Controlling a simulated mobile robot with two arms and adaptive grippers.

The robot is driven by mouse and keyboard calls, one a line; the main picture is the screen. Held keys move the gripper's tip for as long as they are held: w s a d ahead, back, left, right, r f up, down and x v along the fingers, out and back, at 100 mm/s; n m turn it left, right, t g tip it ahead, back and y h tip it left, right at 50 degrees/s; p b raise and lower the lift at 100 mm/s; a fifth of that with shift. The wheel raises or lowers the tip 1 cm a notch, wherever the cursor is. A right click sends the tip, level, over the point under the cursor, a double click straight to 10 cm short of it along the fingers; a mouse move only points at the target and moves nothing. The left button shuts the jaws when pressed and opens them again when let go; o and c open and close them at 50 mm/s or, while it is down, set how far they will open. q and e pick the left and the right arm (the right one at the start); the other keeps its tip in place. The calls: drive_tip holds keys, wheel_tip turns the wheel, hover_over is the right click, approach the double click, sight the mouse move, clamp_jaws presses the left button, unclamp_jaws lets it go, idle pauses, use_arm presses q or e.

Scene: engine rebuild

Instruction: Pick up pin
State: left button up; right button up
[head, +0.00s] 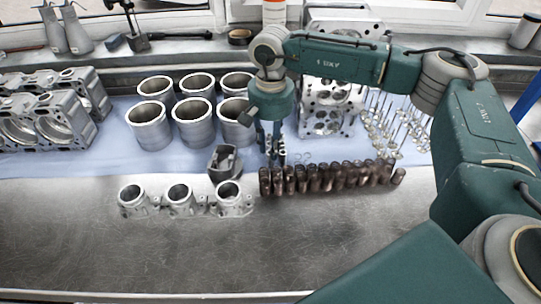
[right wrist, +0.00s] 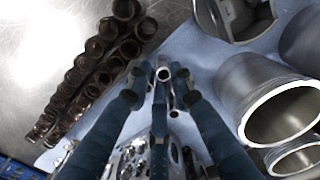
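Several small bright metal pins (head: 282,152) stand on the blue cloth, behind the left end of the row of brown springs. My right gripper (head: 270,146) points down at them from above and partly covers them. In the right wrist view, the blue fingers of the right gripper (right wrist: 158,92) are spread apart. One hollow pin (right wrist: 162,74) shows its round end between the fingertips, with gaps visible at its sides. Other pins show just behind it, partly hidden by the fingers. I cannot tell whether any finger touches a pin. My left gripper is not in view.
Brown springs (head: 330,177) stand close in front of the pins. A grey piston (head: 226,161) and metal cylinder liners (head: 194,121) stand to the left. A cylinder head (head: 329,109) and valves (head: 396,130) lie behind and right. The front of the metal bench (head: 190,255) is clear.

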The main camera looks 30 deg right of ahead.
sight(270, 160)
drive_tip(key=f, duration=0.1)
drive_tip(key=f+p, duration=0.1)
drive_tip(key=f, duration=0.1)
drive_tip(key=f+p, duration=0.1)
drive_tip(key=f, duration=0.1)
drive_tip(key=shift+w+d, duration=0.1)
drive_tip(key=shift+w, duration=0.2)
drive_tip(key=shift+f, duration=0.3)
drive_tip(key=shift+c, duration=0.8)
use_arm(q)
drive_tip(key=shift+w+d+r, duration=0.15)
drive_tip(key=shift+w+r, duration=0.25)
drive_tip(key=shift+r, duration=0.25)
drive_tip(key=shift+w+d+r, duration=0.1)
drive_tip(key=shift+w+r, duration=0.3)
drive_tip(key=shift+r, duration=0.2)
use_arm(e)
clamp_jaws()
